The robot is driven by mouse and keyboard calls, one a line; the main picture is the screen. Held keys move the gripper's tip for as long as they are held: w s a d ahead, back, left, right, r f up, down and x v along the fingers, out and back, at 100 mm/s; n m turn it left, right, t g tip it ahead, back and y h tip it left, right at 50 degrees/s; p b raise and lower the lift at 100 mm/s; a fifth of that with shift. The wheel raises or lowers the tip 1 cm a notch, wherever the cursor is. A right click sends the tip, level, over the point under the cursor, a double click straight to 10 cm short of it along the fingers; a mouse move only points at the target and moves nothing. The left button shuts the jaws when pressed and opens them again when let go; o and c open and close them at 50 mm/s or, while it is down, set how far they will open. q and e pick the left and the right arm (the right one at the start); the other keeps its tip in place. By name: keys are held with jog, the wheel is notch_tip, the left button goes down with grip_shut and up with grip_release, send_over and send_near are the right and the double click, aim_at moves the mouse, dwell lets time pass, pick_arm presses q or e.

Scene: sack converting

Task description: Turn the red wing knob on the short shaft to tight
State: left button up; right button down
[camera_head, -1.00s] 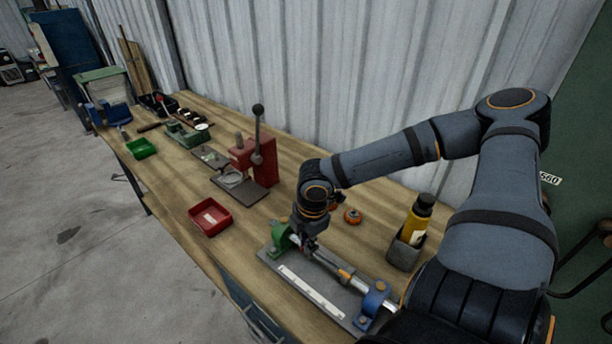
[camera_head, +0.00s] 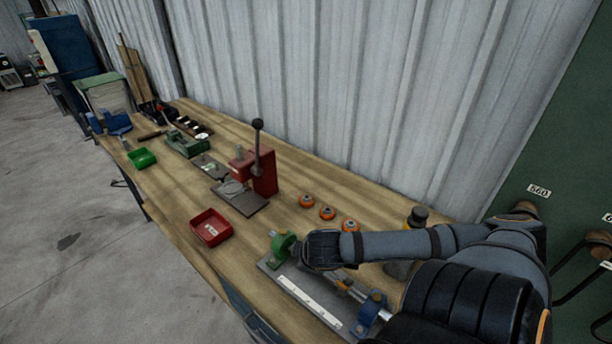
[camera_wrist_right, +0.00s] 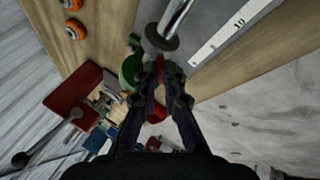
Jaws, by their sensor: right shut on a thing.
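In the right wrist view, the red wing knob (camera_wrist_right: 162,69) sits at the end of the short shaft (camera_wrist_right: 175,16), just past a dark collar (camera_wrist_right: 160,40). My right gripper (camera_wrist_right: 164,82) is shut on the knob, with one finger on each side of it. The green bearing block (camera_wrist_right: 130,70) is beside the knob. In the head view, my right wrist covers the knob and fingertips next to the green block (camera_head: 283,245). Part of the shaft (camera_head: 343,284) shows running to the blue block (camera_head: 372,313). My left gripper is not in view.
A white scale strip (camera_head: 308,299) lies along the grey base plate. A red tray (camera_head: 211,228) and red lever press (camera_head: 262,172) are to the left.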

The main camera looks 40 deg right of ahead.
jog(key=shift+a+m+t+h+b, duration=0.15)
jog(key=shift+m+h, duration=0.25)
jog(key=shift+m, duration=0.55)
jog(key=shift+a+m+t+h+b, duration=0.15)
jog(key=shift+m+t+h, duration=0.2)
jog(key=shift+m, duration=0.6)
jog(key=shift+d+m+h, duration=0.15)
jog(key=shift+m+h, duration=0.1)
jog(key=shift+m, duration=0.05)
jog(key=shift+f, duration=0.1)
jog(key=c, duration=1.5)
grip_release()
jog(key=shift+o, duration=0.2)
